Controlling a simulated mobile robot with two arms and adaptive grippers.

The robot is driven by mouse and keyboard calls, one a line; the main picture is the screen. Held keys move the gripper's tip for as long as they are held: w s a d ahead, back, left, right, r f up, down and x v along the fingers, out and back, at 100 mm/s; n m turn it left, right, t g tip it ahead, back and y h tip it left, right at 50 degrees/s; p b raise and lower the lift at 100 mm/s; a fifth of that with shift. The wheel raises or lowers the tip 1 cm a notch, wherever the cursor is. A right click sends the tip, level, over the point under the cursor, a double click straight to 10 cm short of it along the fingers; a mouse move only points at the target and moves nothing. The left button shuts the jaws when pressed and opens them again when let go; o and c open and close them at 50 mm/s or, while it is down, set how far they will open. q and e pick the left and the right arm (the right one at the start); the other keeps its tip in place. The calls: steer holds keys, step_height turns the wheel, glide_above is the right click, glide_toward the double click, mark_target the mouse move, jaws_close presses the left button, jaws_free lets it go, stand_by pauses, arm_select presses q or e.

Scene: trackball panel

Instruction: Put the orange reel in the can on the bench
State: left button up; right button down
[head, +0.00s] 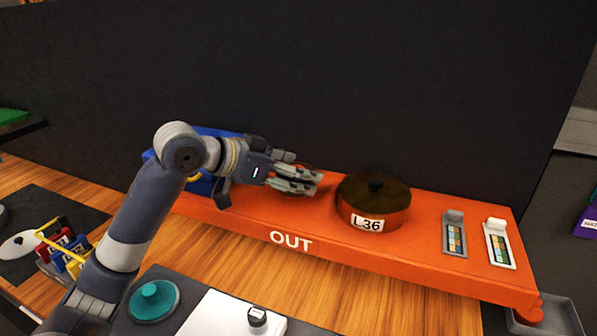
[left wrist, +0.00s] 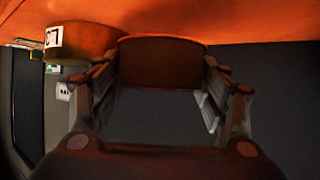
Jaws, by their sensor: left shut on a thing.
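My left gripper (head: 318,182) is low over the orange OUT shelf (head: 340,247), left of a round lidded can. It is shut on a round orange thing that fits the orange reel (left wrist: 160,62), seen between its fingers in the left wrist view. In the head view the fingers hide most of it. The can (head: 368,217), labelled L36, is orange-sided with a dark top and black knob; it also shows in the left wrist view (left wrist: 90,42), apart from the held thing. I cannot tell which can the task means. My right gripper is not in view.
Grey and white colour-swatch holders (head: 499,246) stand right of the can. A blue bin (head: 206,186) is behind my left arm. On the wooden bench (head: 372,297) are a teal round lidded thing (head: 153,303) and a rack of coloured cards (head: 66,252). A dark wall rises behind.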

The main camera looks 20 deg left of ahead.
arm_select(q)
steer(key=shift+w+a+f, duration=0.1)
steer(key=shift+w+a, duration=0.05)
steer(key=shift+w, duration=0.45)
steer(key=shift+w+a+f, duration=0.1)
steer(key=shift+w, duration=0.5)
step_height(320, 180, down, 3)
steer(key=shift+r+p, duration=0.2)
steer(key=shift+p, duration=0.65)
steer(key=shift+f, duration=0.4)
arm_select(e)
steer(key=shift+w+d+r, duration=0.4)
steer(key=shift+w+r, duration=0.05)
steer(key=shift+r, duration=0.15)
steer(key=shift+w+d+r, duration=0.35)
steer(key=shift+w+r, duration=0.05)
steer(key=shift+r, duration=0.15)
arm_select(q)
steer(key=o, duration=1.1)
steer(key=shift+f, duration=0.1)
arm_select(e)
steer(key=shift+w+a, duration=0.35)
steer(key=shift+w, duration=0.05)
